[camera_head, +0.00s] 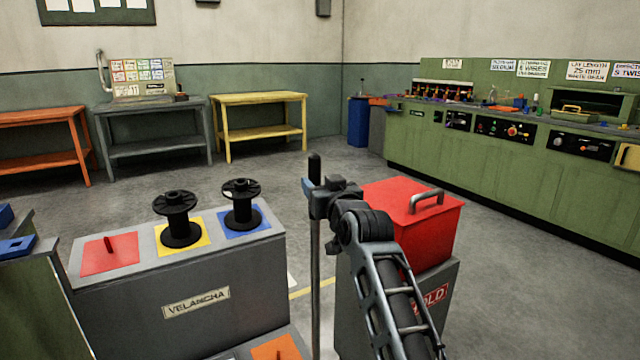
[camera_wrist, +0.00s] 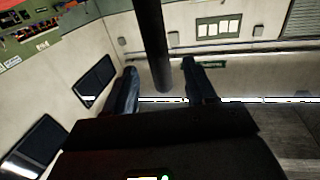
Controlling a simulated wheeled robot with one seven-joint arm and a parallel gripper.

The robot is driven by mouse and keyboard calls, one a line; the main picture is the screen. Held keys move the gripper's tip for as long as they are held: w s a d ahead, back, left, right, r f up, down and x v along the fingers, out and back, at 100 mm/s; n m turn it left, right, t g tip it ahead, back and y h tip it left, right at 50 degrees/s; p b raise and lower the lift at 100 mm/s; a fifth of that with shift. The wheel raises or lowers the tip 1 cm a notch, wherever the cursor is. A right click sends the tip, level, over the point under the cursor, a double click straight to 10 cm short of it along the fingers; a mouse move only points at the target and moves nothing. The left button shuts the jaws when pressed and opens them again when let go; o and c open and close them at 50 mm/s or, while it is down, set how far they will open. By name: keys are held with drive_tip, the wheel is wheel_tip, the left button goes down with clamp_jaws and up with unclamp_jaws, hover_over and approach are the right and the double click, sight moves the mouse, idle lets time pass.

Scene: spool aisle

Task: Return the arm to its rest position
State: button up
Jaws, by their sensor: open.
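My arm reaches up from the bottom of the head view, and my gripper (camera_head: 312,188) is at its upper end, left of the red box. In the wrist view my gripper (camera_wrist: 161,82) has its two dark fingers apart. A dark upright post (camera_wrist: 151,40) shows between the fingers, with gaps on both sides. In the head view a thin post (camera_head: 315,290) with a black top (camera_head: 314,168) stands at the gripper. I cannot tell whether the fingers touch it.
A red lidded box (camera_head: 425,235) on a grey stand is close right of my arm. A grey console (camera_head: 180,310) at left holds two black spools (camera_head: 176,215) (camera_head: 241,205). A green workbench (camera_head: 500,165) lines the right wall. Tables stand at the back left; the middle floor is open.

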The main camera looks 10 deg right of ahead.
drive_tip(key=s+d+f+h+p, duration=0.1)
drive_tip(key=s+d+f+p, duration=0.25)
drive_tip(key=s+f, duration=1.05)
drive_tip(key=s+d+f+g+p, duration=0.1)
drive_tip(key=s+f, duration=0.1)
drive_tip(key=s, duration=0.8)
drive_tip(key=s+d+f+p, duration=0.1)
drive_tip(key=s+d+f, duration=0.1)
drive_tip(key=s, duration=0.7)
drive_tip(key=s+r+g+h+p, duration=0.1)
drive_tip(key=s+r+p, duration=0.2)
drive_tip(key=s, duration=1.5)
drive_tip(key=s+r+m+g+p, duration=0.1)
drive_tip(key=s+r+p, duration=0.2)
drive_tip(key=s+r, duration=0.9)
drive_tip(key=s, duration=0.3)
drive_tip(key=shift+s, duration=0.1)
drive_tip(key=shift+c, duration=0.2)
